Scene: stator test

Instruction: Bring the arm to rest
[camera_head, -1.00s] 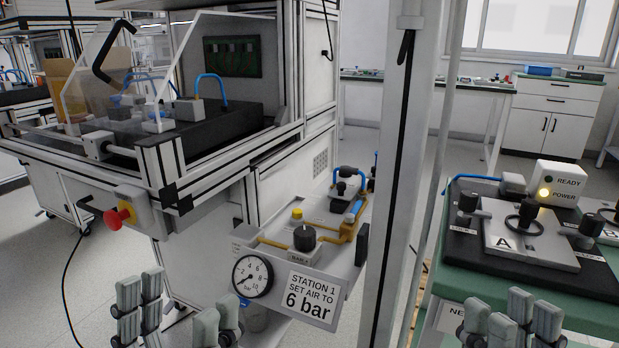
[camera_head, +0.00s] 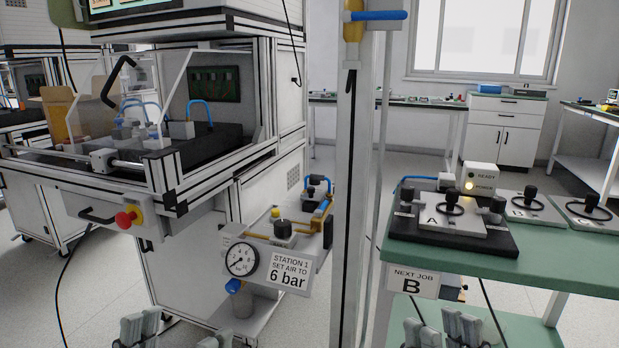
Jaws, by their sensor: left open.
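My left gripper (camera_head: 175,336) is at the bottom edge, left of the middle, below and in front of the Station 1 air unit. Its two fingers stand apart with nothing seen between them. My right gripper (camera_head: 441,332) is at the bottom edge, right of the middle, in front of the green bench. Its finger tops are close together, and I cannot tell whether it is open or shut. The lower parts of both grippers and both arms are cut off by the frame. I see no object held in either gripper.
The machine station (camera_head: 200,170) with a red stop button (camera_head: 125,219) stands at left. The air unit carries a gauge (camera_head: 241,260) and a "6 bar" sign (camera_head: 288,271). A grey post (camera_head: 350,190) stands mid-view. The green bench (camera_head: 560,263) at right holds fixture plate A (camera_head: 452,228).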

